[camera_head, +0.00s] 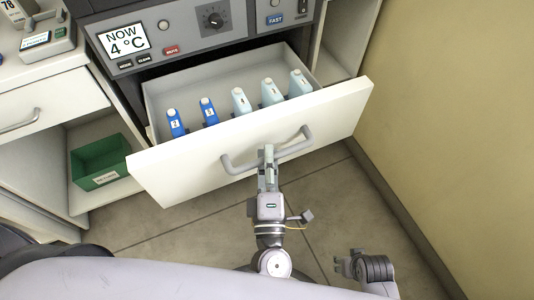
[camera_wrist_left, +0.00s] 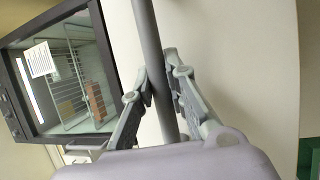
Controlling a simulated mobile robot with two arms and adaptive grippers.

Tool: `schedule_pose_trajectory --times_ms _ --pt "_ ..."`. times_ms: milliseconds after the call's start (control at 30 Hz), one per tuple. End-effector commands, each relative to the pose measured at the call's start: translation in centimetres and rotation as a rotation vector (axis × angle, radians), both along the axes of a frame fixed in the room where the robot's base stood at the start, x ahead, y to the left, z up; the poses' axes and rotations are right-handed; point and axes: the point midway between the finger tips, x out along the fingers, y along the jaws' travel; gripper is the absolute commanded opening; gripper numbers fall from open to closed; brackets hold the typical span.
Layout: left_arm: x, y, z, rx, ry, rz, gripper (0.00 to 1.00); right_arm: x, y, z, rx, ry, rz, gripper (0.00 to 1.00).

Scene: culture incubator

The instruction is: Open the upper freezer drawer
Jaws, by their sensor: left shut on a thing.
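The upper freezer drawer (camera_head: 190,166) is pulled out below the control panel, and its inside shows in the head view. It holds blue bottles (camera_head: 209,111) and pale bottles (camera_head: 270,93) standing in a row. My left gripper (camera_head: 268,158) is shut on the grey bar handle (camera_head: 238,166) at about its middle. In the left wrist view the fingers (camera_wrist_left: 160,95) sit on both sides of the handle bar (camera_wrist_left: 150,50). My right gripper (camera_head: 347,264) is low at the right, apart from the drawer; its fingers are too small to judge.
The control panel (camera_head: 180,45) reads "NOW 4 °C". A green bin (camera_head: 100,165) sits in an open shelf at the left, below a white drawer (camera_head: 40,110). A beige wall (camera_head: 450,120) stands close at the right. Tiled floor (camera_head: 200,240) lies below the drawer.

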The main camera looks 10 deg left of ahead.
Motion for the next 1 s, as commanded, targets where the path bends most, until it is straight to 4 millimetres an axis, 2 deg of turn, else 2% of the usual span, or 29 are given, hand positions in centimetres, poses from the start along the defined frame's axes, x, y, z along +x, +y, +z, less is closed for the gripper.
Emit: schedule_pose_trajectory --times_ms 167,200,500,833,1000 --pt "0.0 0.0 -0.1 -0.002 0.001 0.001 0.0 0.2 0.0 0.0 0.001 -0.003 0.0 0.4" --pt "0.0 0.0 -0.1 -0.002 0.001 0.001 0.16 0.2 0.0 0.1 0.001 -0.004 0.0 0.4" --pt "0.0 0.0 0.0 -0.001 0.001 0.0 0.35 0.5 0.0 0.1 0.0 -0.008 0.0 0.4" --pt "-0.3 -0.1 -0.1 0.001 0.001 -0.001 0.35 0.1 0.0 0.0 0.001 -0.002 -0.002 0.4" --pt "-2.6 -0.5 -0.6 0.001 0.004 -0.002 0.35 0.1 0.0 0.0 0.001 -0.002 -0.001 0.4"
